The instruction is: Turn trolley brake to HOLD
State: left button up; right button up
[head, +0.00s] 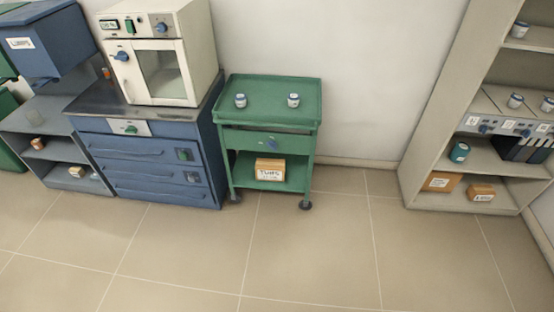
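A green trolley (315,118) stands against the wall in the middle of the head view. Two small white jars with blue bands, a left one (240,100) and a right one (293,100), stand on its top. A blue knob (272,146) sits on the trolley's green front panel; its setting is too small to read. A labelled brown box (269,169) lies on the lower shelf. Dark casters (305,205) show at the trolley's feet. A HOLD marking cannot be made out. Neither of my grippers is in view.
A blue drawer cabinet (150,172) with a white furnace (158,72) on it adjoins the trolley's left side. A grey shelf unit (420,150) with jars and boxes stands at the right. The tiled floor (300,260) in front is clear.

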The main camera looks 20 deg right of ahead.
aim_at(272, 144)
jog(key=u, duration=0.75)
jog(key=i, duration=1.8)
jog(key=z, duration=0.9)
